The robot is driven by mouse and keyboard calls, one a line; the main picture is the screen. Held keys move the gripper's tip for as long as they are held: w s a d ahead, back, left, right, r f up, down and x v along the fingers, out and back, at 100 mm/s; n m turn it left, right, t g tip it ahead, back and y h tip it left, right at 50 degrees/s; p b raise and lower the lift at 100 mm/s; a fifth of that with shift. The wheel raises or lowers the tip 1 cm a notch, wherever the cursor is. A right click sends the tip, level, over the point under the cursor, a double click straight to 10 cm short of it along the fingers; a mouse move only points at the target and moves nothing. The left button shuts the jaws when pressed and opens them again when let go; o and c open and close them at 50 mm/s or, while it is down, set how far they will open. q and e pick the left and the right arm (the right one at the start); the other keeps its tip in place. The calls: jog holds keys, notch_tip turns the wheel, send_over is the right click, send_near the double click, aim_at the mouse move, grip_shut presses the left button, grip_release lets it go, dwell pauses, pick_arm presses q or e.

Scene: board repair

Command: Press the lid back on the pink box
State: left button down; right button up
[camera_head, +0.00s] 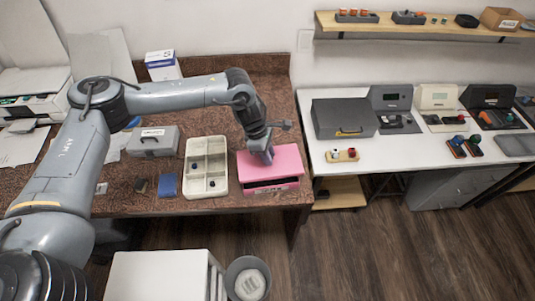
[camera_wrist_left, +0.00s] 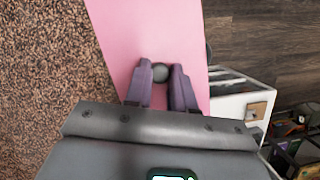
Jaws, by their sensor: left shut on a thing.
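The pink box (camera_head: 272,187) sits at the right end of the brown speckled table. Its pink lid (camera_head: 288,160) is on top, with a dark band visible along the front below the lid's edge. My left gripper (camera_head: 267,158) reaches down from above onto the lid. In the left wrist view the gripper's two fingers (camera_wrist_left: 161,80) are shut on a round grey knob (camera_wrist_left: 160,72) on the pink lid (camera_wrist_left: 125,30). My right gripper is not in view.
A cream compartment tray (camera_head: 206,145) stands just left of the box. A grey case (camera_head: 153,141) and a blue block (camera_head: 167,185) lie further left. A white table (camera_head: 318,149) with a dark grey box (camera_head: 343,117) stands to the right, across a narrow gap.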

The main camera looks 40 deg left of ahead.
pick_arm(q)
jog(key=shift+f+b, duration=1.2)
jog(key=shift+f, duration=0.4)
jog(key=shift+f+b, duration=0.45)
jog(key=shift+f, duration=0.5)
jog(key=shift+p, duration=0.35)
jog(key=shift+f, duration=0.3)
dwell(0.5)
jog(key=shift+f+b, duration=0.5)
jog(key=shift+f, duration=0.05)
jog(key=c, duration=0.9)
grip_release()
